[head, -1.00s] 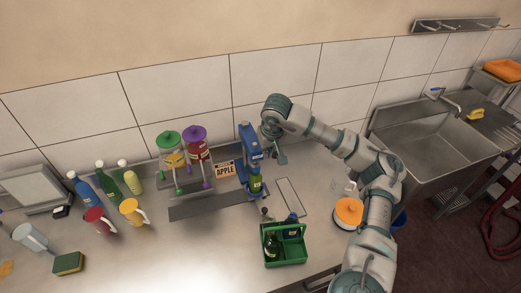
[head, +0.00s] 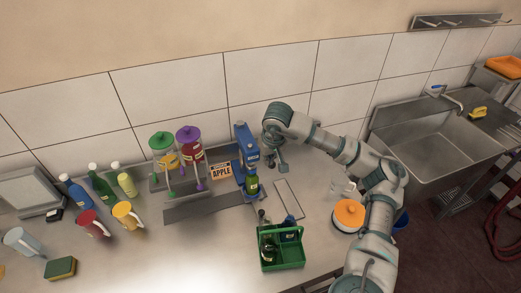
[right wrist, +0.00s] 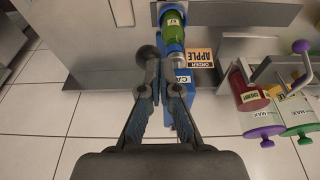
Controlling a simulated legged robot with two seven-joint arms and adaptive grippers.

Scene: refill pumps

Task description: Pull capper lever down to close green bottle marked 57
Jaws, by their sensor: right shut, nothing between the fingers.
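The blue capper (head: 243,145) stands on the counter near the wall, and a green bottle (head: 251,184) stands upright in it. The bottle also shows at the top of the right wrist view (right wrist: 174,28), with a pale label too small to read surely. The capper's lever ends in a dark round knob (right wrist: 148,54). My right gripper (head: 281,168) is right of the capper, beside the lever. In the right wrist view its fingertips (right wrist: 161,66) are shut and empty, close to the knob; I cannot tell whether they touch it. My left gripper is out of view.
An "APPLE" order sign (head: 221,171) and dispensers with green (head: 161,140) and purple lids (head: 188,133) stand left of the capper. A green caddy (head: 281,254) holding bottles is in front. An orange-lidded container (head: 349,214) sits near my right arm.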

